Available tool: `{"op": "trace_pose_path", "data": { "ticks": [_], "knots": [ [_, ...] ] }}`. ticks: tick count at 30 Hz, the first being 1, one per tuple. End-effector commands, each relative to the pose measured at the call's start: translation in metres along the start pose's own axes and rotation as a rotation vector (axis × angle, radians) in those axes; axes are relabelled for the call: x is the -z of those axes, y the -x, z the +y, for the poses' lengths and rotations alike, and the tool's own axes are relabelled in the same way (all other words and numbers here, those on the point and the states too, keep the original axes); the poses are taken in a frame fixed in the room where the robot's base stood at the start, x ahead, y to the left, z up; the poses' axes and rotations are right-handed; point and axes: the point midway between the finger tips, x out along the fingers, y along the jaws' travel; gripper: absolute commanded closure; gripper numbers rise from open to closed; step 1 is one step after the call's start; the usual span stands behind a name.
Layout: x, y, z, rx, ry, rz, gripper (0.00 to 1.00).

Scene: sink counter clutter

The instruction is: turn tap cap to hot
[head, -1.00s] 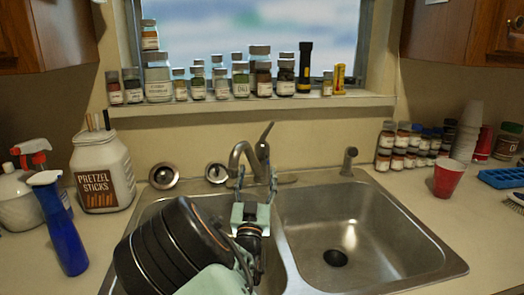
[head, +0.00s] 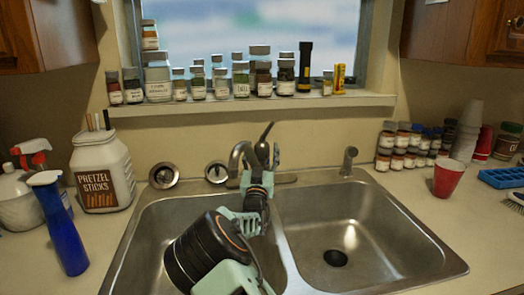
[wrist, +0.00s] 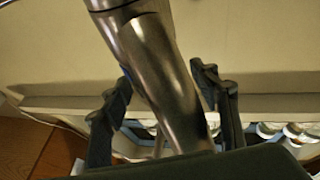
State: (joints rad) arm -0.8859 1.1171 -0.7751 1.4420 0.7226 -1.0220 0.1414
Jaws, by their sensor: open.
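The silver tap (head: 236,158) stands behind the double sink, its curved spout on the left. Its cap with the thin lever (head: 266,135) rises beside the spout, the lever tip leaning up and slightly right. My gripper (head: 261,158) is open at the tap, in front of the cap, with its fingers pointing up. In the wrist view, a shiny metal part of the tap (wrist: 160,70) runs slantwise between the two spread fingers of my gripper (wrist: 165,92). The left finger looks close to the metal; I cannot tell whether it touches. The lower part of the cap is partly hidden.
The double sink (head: 395,240) lies below. Jars line the window sill (head: 330,101) behind the tap. A sprayer (head: 348,160), spice jars (head: 398,160) and red cup (head: 448,178) stand right.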

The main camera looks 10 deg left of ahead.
Motion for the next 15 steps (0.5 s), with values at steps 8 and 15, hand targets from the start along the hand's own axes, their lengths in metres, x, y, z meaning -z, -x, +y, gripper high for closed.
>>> {"op": "trace_pose_path", "data": {
  "ticks": [8, 15],
  "knots": [
    [-0.0003, -0.0016, 0.0005, -0.001, 0.001, 0.000, 0.44],
    [-0.0003, -0.0015, 0.0003, 0.000, 0.000, 0.000, 0.67]
  ]
}}
